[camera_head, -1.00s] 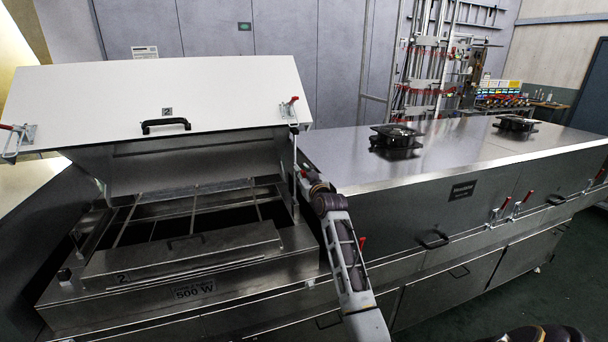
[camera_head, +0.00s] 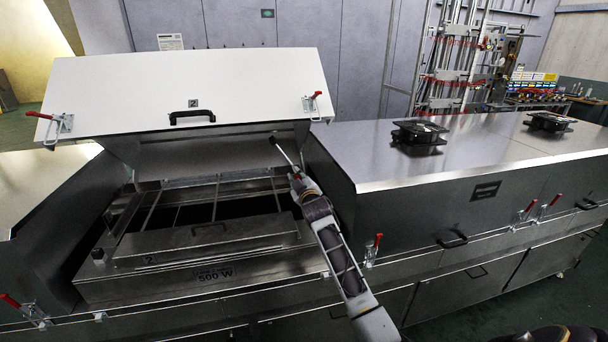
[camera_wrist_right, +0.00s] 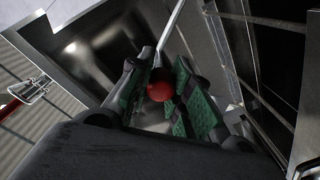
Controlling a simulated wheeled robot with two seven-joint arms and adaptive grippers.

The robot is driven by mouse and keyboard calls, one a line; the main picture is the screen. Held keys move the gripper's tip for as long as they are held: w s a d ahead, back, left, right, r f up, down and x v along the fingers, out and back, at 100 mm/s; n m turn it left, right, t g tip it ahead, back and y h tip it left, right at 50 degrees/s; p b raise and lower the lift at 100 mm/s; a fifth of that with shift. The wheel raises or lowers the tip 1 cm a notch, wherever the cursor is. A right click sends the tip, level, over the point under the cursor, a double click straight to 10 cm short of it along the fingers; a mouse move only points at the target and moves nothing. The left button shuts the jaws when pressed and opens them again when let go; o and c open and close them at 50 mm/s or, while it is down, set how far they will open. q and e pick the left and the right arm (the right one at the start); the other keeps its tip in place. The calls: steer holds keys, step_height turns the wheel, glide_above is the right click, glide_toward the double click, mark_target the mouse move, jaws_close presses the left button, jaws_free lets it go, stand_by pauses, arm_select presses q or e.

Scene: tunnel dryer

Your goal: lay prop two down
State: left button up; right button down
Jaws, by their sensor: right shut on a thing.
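Prop two is a thin pale rod (camera_head: 284,152) with a red ball knob (camera_wrist_right: 160,86), which shows in the right wrist view. My right gripper (camera_head: 297,180) is shut on it at the knob end, above the right side of the open bay. The rod is tilted, its dark far tip up and left in front of the lid's underside. I cannot tell whether the tip touches the lid. The white lid marked 2 (camera_head: 240,88) stands raised over the bay with its slatted frame (camera_head: 200,200). My left gripper is not in view.
A closed steel cover (camera_head: 340,150) borders the bay on the right, with two dark fan units (camera_head: 419,134) (camera_head: 549,121) on top. Red-handled clamps (camera_head: 372,250) line the front edge. A 500 W front panel (camera_head: 180,280) lies below the bay.

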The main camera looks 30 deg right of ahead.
steer(key=shift+w+a+f, duration=0.1)
steer(key=shift+a+f, duration=0.05)
steer(key=shift+a, duration=0.2)
steer(key=c, duration=1.3)
jaws_free()
steer(key=shift+o, duration=0.2)
steer(key=v, duration=1.2)
steer(key=shift+d, duration=0.1)
